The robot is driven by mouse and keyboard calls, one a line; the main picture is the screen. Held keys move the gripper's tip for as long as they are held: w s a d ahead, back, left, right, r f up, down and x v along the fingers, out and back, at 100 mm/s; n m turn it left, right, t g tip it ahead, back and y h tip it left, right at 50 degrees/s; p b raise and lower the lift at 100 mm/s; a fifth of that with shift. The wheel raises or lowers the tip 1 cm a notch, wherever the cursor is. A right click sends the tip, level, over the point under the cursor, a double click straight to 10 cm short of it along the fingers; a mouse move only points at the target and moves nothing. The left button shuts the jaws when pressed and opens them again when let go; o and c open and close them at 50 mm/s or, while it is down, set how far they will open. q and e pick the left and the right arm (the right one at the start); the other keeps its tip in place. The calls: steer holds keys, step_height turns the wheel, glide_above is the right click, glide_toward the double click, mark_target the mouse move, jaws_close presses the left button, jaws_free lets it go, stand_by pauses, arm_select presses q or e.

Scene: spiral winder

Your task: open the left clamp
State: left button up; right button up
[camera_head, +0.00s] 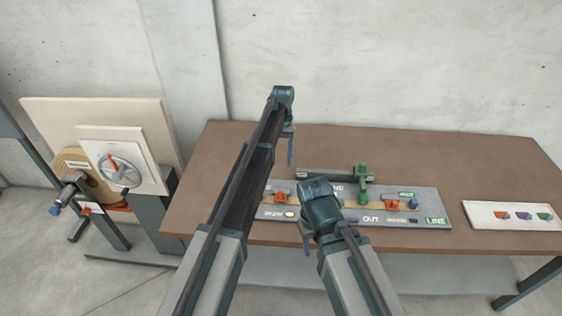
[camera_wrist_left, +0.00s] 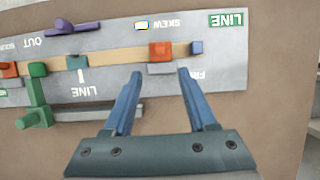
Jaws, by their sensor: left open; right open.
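The panel (camera_head: 330,221) lies on the brown table with a tan strip across it. The left clamp (camera_head: 280,198), an orange block on a grey base, sits at the strip's left end. It also shows in the left wrist view (camera_wrist_left: 160,50), upside down, beside the SKEW label. My left gripper (camera_head: 290,158) points down near the panel's back edge. In its wrist view the open, empty fingers (camera_wrist_left: 160,75) straddle the clamp's line, with the clamp just beyond the tips; contact cannot be told. My right gripper (camera_head: 307,244) is over the panel's front edge, largely hidden by its wrist.
A green post (camera_head: 362,185) and a dark bar stand right of the left clamp. A second orange clamp (camera_head: 390,204) is further right. A white card (camera_head: 515,215) lies at the table's right. A handwheel unit (camera_head: 119,171) stands left of the table.

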arm_select(q)
steer(key=shift+p+v, duration=0.3)
steer(key=shift+v, duration=0.5)
arm_select(e)
steer(key=shift+r, duration=0.8)
arm_select(q)
steer(key=t, duration=0.3)
glide_above(280, 192)
step_height(280, 192, down, 2)
steer(key=s+t, duration=0.1)
steer(key=t, duration=0.1)
steer(key=s+t+b, duration=0.1)
steer(key=s+t, duration=0.1)
steer(key=s+r+t, duration=0.1)
steer(key=s, duration=0.1)
steer(key=shift+t, duration=0.4)
arm_select(e)
steer(key=shift+f, duration=0.7)
arm_select(q)
steer(key=shift+f, duration=0.15)
arm_select(e)
steer(key=shift+f, duration=0.1)
arm_select(q)
steer(key=b+x, duration=1.3)
steer(key=shift+f, duration=0.35)
arm_select(e)
step_height(280, 192, down, 12)
steer(key=shift+f, duration=0.25)
